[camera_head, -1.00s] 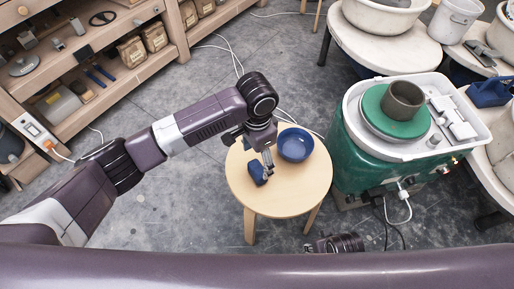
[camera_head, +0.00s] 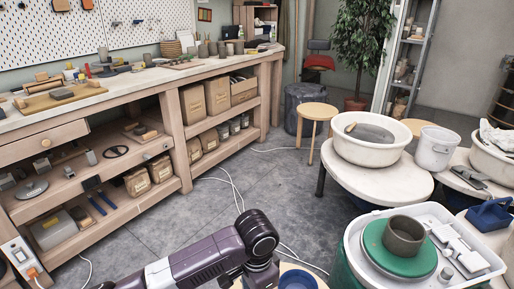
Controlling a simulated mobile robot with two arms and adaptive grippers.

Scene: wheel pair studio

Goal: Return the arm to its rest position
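My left arm (camera_head: 195,262) comes in along the bottom of the head view. Its dark wrist joint (camera_head: 259,232) is beside a small round wooden stool (camera_head: 288,266), which is cut off by the lower edge. The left gripper itself is below the picture, so its fingers are not seen. A blue bowl (camera_head: 298,280) stands on the stool, only its upper part in view. The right arm and gripper are not in view.
A pottery wheel with a green wheel head (camera_head: 374,247) carries a grey clay pot (camera_head: 404,236) at the lower right. A round table (camera_head: 372,187) with a white basin (camera_head: 358,155) stands behind it. A wooden workbench (camera_head: 100,110) fills the left. Grey floor between is clear except for cables.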

